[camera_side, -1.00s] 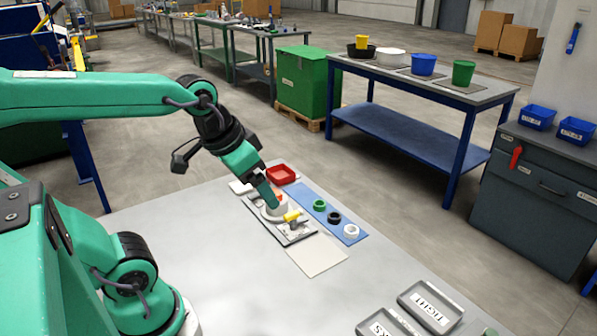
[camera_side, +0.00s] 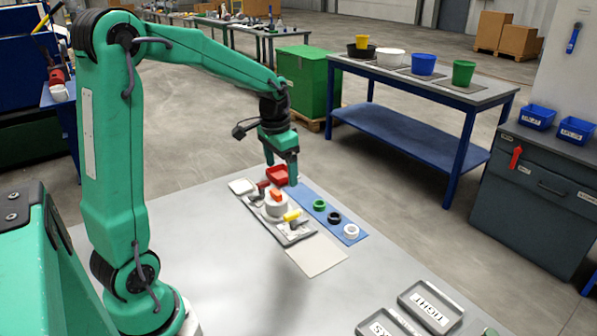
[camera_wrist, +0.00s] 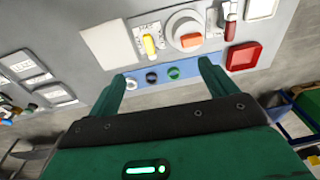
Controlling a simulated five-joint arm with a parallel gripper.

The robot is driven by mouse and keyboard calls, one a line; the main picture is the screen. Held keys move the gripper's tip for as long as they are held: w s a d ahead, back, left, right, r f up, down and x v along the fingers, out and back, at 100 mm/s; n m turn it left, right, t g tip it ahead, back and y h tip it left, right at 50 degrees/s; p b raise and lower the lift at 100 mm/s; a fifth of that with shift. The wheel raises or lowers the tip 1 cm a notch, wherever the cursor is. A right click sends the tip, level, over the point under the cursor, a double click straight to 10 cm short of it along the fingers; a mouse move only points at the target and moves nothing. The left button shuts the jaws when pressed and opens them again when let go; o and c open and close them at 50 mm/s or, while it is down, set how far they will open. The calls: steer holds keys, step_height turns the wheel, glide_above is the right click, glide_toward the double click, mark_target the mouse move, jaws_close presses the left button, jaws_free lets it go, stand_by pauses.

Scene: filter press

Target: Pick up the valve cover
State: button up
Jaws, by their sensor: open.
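A round off-white part (camera_side: 273,208) with an orange block (camera_side: 276,195) on top sits on the grey plate (camera_side: 297,239). It looks like the valve cover, though no label confirms this. The round part also shows in the wrist view (camera_wrist: 181,20), with the orange block (camera_wrist: 191,40) facing my gripper. Beside it on the plate are a yellow handle (camera_side: 291,216) and a red-handled part (camera_wrist: 229,12). My gripper (camera_side: 281,171) is open and empty above the plate's far end.
A blue mat (camera_side: 304,201) beside the plate holds green (camera_side: 319,205), black (camera_side: 334,218) and white (camera_side: 351,232) rings. A red tray (camera_side: 279,174) stands behind. A pale sheet (camera_side: 317,256) lies in front. Labelled grey trays (camera_side: 430,305) are at the table's front right.

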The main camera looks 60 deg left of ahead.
steer(key=g, duration=0.1)
glide_above(277, 191)
steer(key=shift+h, duration=0.3)
steer(key=f, duration=0.6)
steer(key=shift+s+d+f, duration=0.1)
steer(key=shift+d+f, duration=0.1)
steer(key=shift+f, duration=0.2)
steer(key=shift+f, duration=0.1)
steer(key=shift+f, duration=1.2)
steer(key=shift+f, duration=0.1)
steer(key=shift+a+f, duration=0.15)
steer(key=shift+f, duration=2.35)
steer(key=c, duration=1.1)
